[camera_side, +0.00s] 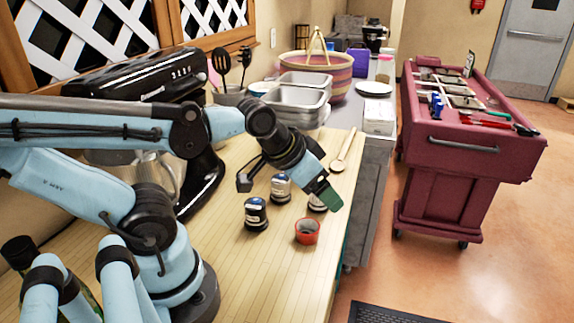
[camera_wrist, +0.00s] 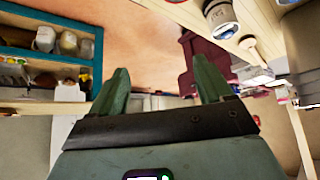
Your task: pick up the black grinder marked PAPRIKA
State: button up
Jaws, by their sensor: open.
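A black grinder (camera_side: 256,214) with a pale label band stands upright on the wooden counter in the side view. A paler grinder (camera_side: 281,188) with a dark cap stands behind it. A third grinder (camera_side: 317,203) is partly hidden behind my gripper. I cannot read any label, so I cannot tell which is marked PAPRIKA. My gripper (camera_side: 329,196) is above the counter's right side, over the third grinder in the picture. In the wrist view my gripper (camera_wrist: 162,82) has its green fingers apart with nothing between them. A labelled grinder (camera_wrist: 221,18) shows at upper right there.
A red cup (camera_side: 307,232) stands near the counter's front right edge. A wooden spoon (camera_side: 344,150) lies behind my gripper. A black mixer (camera_side: 150,90) and metal trays (camera_side: 296,100) stand further back. A maroon cart (camera_side: 460,150) stands across the floor.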

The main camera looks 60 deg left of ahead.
jog(key=shift+o, duration=0.3)
jog(key=n+g, duration=0.5)
jog(key=g, duration=0.2)
send_over(254, 202)
jog(key=shift+s+d+f, duration=0.1)
jog(key=shift+d+f, duration=0.2)
jog(key=shift+f, duration=3.45)
jog(key=shift+a+f, duration=0.15)
jog(key=shift+f, duration=0.7)
jog(key=shift+a+f, duration=0.15)
jog(key=shift+f, duration=1.65)
jog(key=c, duration=1.3)
